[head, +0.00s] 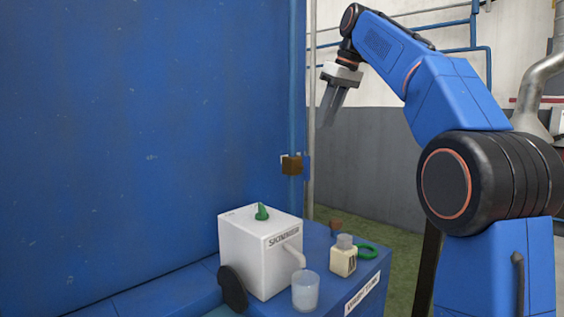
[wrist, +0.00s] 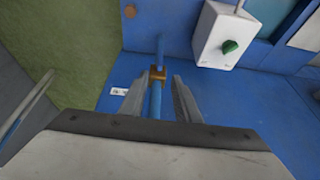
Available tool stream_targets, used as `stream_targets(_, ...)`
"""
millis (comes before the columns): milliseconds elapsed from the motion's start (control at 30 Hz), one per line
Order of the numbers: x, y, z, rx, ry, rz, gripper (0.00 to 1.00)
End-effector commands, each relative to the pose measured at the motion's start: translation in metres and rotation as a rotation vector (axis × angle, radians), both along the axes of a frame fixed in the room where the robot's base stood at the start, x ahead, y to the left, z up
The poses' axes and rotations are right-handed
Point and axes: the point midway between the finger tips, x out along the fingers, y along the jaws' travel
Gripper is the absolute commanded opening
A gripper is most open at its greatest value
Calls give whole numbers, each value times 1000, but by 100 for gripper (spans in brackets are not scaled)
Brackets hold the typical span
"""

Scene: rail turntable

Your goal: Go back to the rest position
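My gripper (head: 331,106) hangs from the raised blue arm in the upper middle of the head view, fingers pointing down. It is in the air, well above the blue bench and apart from everything on it. In the wrist view my gripper (wrist: 158,84) has its two grey fingers spread, with nothing held between them. A blue pipe with a brown fitting shows in the gap, farther away.
On the blue bench (head: 317,240) stand a white box (head: 243,254) with a green knob (head: 262,212), a clear cup (head: 305,292), a cream bottle (head: 343,258) and a green ring (head: 367,251). A vertical pipe (head: 297,100) and a tall blue wall (head: 140,120) rise behind.

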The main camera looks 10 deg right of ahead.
Motion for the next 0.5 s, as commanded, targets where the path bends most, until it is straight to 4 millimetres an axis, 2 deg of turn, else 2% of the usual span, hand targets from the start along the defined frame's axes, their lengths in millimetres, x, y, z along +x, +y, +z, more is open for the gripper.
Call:
stream_targets(167,-17,0,-9,2,5,-39,29)
stream_targets(267,-35,1,-20,5,6,-81,29)
stream_targets(500,-88,-2,-67,7,12,-200,29)
